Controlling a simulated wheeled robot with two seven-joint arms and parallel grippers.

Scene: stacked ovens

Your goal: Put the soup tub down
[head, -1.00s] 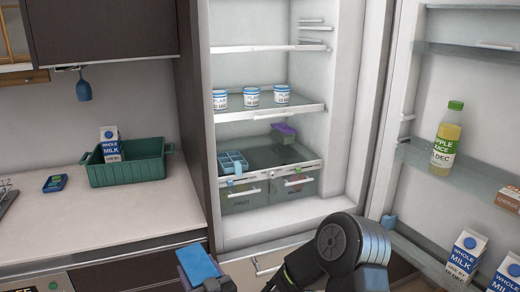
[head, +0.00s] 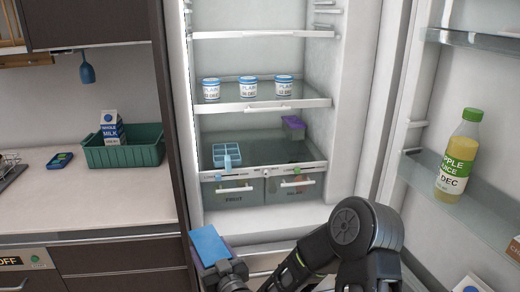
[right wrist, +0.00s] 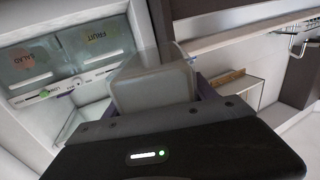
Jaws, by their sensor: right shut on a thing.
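The soup tub shows in the head view as a box with a flat blue lid (head: 210,246) at the bottom, in front of the fridge. In the right wrist view its pale, cloudy body (right wrist: 155,78) sits between the fingers. My right gripper (head: 213,268) is shut on it and holds it up, apart from any shelf or counter as far as I can see. The gripper's purple fingers (right wrist: 207,104) also show in the right wrist view. The tub's underside and contents are hidden. My left gripper is not in view.
The open fridge has a shelf with white tubs (head: 247,88). A lower shelf holds a blue compartment tray (head: 226,151) and a purple tub (head: 293,127), with glass free between. The counter (head: 95,210) has bare room before a green crate (head: 125,152). The door holds a juice bottle (head: 457,160).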

